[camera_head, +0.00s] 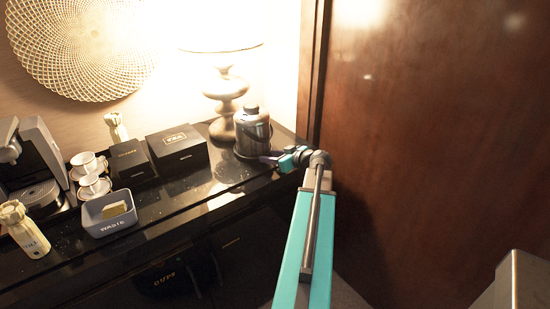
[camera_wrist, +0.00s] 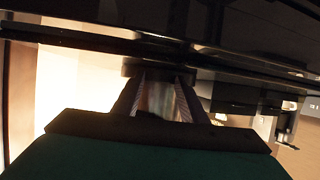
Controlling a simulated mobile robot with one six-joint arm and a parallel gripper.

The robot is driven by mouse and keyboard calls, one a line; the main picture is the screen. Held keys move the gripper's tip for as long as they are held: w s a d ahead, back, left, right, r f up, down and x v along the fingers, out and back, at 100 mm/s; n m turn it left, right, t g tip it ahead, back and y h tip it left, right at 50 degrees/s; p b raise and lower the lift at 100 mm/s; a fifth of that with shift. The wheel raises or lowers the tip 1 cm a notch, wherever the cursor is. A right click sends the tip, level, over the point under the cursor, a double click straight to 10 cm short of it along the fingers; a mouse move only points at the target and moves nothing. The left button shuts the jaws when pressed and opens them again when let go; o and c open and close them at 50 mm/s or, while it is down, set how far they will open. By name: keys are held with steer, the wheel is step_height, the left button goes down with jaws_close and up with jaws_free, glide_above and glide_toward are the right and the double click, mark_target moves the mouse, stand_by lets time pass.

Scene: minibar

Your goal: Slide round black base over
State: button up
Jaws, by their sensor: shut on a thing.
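A dark metallic kettle (camera_head: 253,130) with a black lid stands upright at the right end of the black counter. The round black base (camera_head: 248,156) shows as a thin dark rim under it. My gripper (camera_head: 271,160) is low at the counter's front right, at the right side of the base. In the wrist view, which looks upside down, the fingers (camera_wrist: 160,80) meet the dark edge of the base (camera_wrist: 150,67). They are shut on that edge. The far side of the base is hidden by the kettle.
A lamp (camera_head: 224,90) stands close behind the kettle on the left. The counter (camera_head: 226,176) left of the kettle is clear. A brown wooden door (camera_head: 430,130) is at right.

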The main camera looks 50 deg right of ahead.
steer(key=shift+w+a+f, duration=0.1)
steer(key=shift+a+f, duration=0.05)
steer(key=shift+a, duration=0.2)
steer(key=o, duration=1.3)
steer(key=shift+d, duration=0.1)
steer(key=b+v, duration=0.3)
steer(key=v, duration=1.1)
steer(key=shift+d+b, duration=0.1)
steer(key=shift+b, duration=0.3)
